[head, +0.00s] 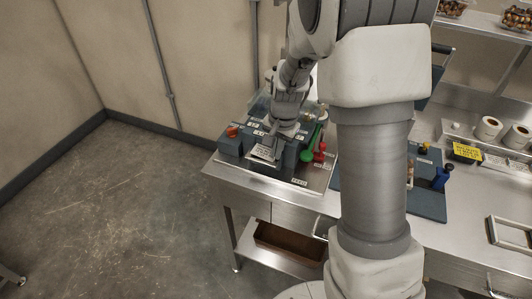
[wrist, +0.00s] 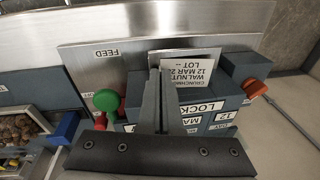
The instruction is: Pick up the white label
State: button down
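The white label (wrist: 195,80) has black print, upside down in the wrist view, with "WALNUT", "12 MAR" and "LOT" legible. It lies over a blue-grey block, and its left end is hidden by my fingers. In the head view the label (head: 263,153) shows as a tilted white piece near the front of the equipment. My gripper (wrist: 158,72) has its two fingers close together at the label's left end. Whether the label's edge is between the fingertips is hidden. In the head view my gripper (head: 274,138) points down just beside the label.
A green knob (wrist: 106,100) stands left of my fingers, and a red-orange knob (wrist: 256,88) right of the block. A metal plate marked FEED (wrist: 100,65) lies beyond. The steel table (head: 250,180) has bare surface along its front edge.

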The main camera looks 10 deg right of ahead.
jog(key=shift+d+r, duration=0.1)
jog(key=shift+w+r+p, duration=0.1)
jog(key=shift+r+p, duration=0.6)
jog(key=shift+r, duration=0.1)
jog(key=r, duration=0.1)
jog(key=r+p, duration=0.2)
jog(key=shift+d+r, duration=0.1)
jog(key=shift+d, duration=0.15)
jog(key=s+d+r+p, duration=0.2)
jog(key=s+d+r, duration=0.4)
jog(key=d, duration=0.3)
jog(key=shift+s, duration=0.35)
jog(key=shift+s+d, duration=0.1)
